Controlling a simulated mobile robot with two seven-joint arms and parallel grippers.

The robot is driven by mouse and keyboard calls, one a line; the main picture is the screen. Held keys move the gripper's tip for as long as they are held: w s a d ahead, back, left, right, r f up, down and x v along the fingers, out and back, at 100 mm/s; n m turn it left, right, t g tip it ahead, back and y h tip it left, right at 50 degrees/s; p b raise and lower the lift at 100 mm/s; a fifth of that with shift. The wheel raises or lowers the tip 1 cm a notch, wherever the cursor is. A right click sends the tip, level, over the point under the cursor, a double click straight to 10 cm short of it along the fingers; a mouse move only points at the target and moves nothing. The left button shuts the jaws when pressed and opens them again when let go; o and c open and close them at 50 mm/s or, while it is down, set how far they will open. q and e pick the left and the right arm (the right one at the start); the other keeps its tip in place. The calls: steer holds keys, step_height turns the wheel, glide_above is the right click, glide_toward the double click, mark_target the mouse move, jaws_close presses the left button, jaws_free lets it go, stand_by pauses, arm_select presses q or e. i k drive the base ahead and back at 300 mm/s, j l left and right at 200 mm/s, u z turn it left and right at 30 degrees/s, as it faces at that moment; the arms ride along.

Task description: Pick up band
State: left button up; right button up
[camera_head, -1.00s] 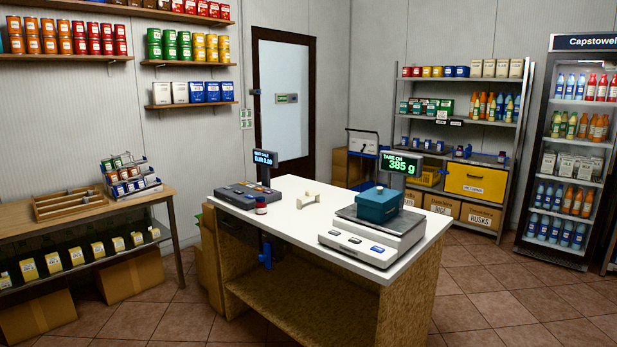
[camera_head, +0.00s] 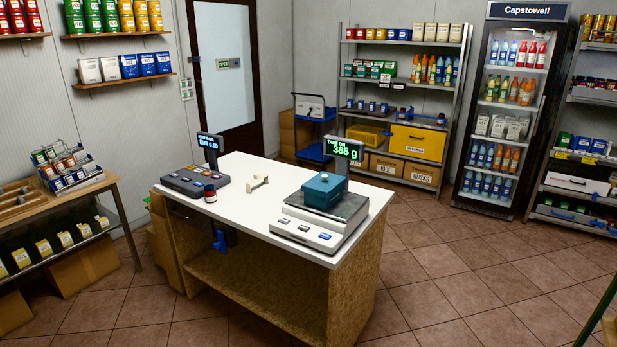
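No object that I can clearly identify as a band shows in view. A small cream-coloured piece (camera_head: 258,183) with raised ends lies on the white counter top (camera_head: 237,214), between the cash register and the scale; I cannot tell what it is. A blue box-like object (camera_head: 324,191) sits on the scale (camera_head: 309,228), whose display reads 385 g. Neither of my grippers is in view.
The cash register (camera_head: 195,181) stands at the counter's left end. A stocked shelf rack (camera_head: 338,105) and a drinks fridge (camera_head: 466,190) line the back. Tiled floor (camera_head: 465,275) is clear to the counter's right.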

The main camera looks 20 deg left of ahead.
mark_target(257, 176)
steer(key=i+j+z, duration=0.15)
steer(key=j+z, duration=0.15)
steer(key=j, duration=0.2)
steer(key=j+z, duration=0.3)
steer(key=j, duration=0.2)
steer(key=i+j+z, duration=0.15)
steer(key=j, duration=0.9)
steer(key=j+z, duration=0.15)
steer(key=j, duration=0.95)
